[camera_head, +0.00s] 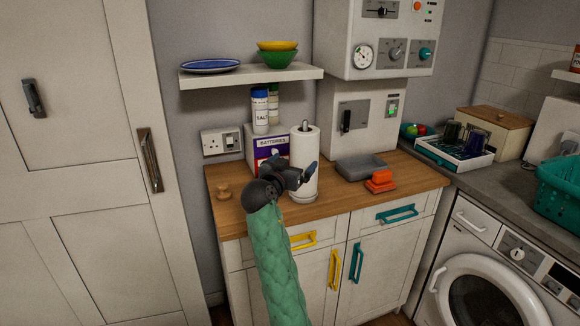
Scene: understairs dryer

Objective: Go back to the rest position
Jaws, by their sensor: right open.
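My right gripper (308,174) is raised at the end of my green-sleeved arm, in front of the wooden counter (241,209). Its dark fingers are apart and I see nothing between them. It overlaps the lower part of the white paper roll (304,146) in the picture; I cannot tell whether they touch. My left gripper is out of view.
The counter holds a batteries box (262,158), a grey tray (361,167) and an orange item (380,181). A shelf (250,77) with bowls and a plate hangs above. A washing machine (490,285) stands right. A white door (80,170) fills the left.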

